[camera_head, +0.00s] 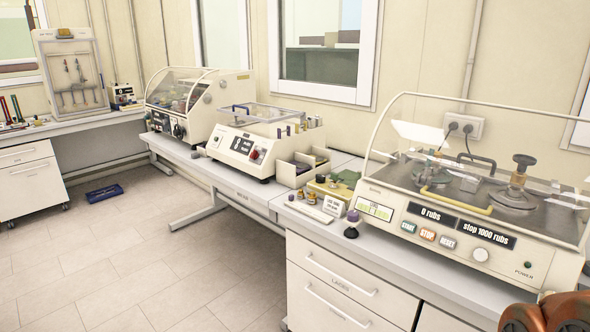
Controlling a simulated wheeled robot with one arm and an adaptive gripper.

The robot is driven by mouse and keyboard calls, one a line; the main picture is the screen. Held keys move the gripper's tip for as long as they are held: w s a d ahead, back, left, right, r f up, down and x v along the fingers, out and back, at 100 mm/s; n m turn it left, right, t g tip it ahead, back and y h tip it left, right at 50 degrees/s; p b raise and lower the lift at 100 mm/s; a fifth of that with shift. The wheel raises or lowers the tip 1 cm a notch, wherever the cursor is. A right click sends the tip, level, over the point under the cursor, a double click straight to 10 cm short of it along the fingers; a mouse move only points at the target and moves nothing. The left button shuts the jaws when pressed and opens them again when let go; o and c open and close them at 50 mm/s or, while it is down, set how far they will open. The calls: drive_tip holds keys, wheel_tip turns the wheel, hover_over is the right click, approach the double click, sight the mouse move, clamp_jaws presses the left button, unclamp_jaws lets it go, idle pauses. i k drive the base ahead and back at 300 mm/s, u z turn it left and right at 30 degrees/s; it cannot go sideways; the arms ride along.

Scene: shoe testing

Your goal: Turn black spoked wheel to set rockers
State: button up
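No black spoked wheel can be made out for certain. A cream machine with a clear curved cover (192,121) stands at the back of the long bench. It has small dark parts on its front, too small to tell whether one is a spoked wheel. Parts under its cover are too small to tell as rockers. My gripper is not in view. A rounded brown-orange shape shows at the bottom right corner, cut off by the frame.
A cream machine with a red knob (240,152) stands mid-bench. A purple-topped stamp (352,224) is near the bench edge. A blue tray (104,194) lies on the floor. The tiled floor (130,245) is otherwise clear.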

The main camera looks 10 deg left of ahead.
sight(176, 132)
drive_tip(key=u, duration=0.85)
drive_tip(key=i, duration=1.9)
drive_tip(key=u, duration=0.95)
drive_tip(key=i, duration=3.05)
drive_tip(key=u, duration=0.15)
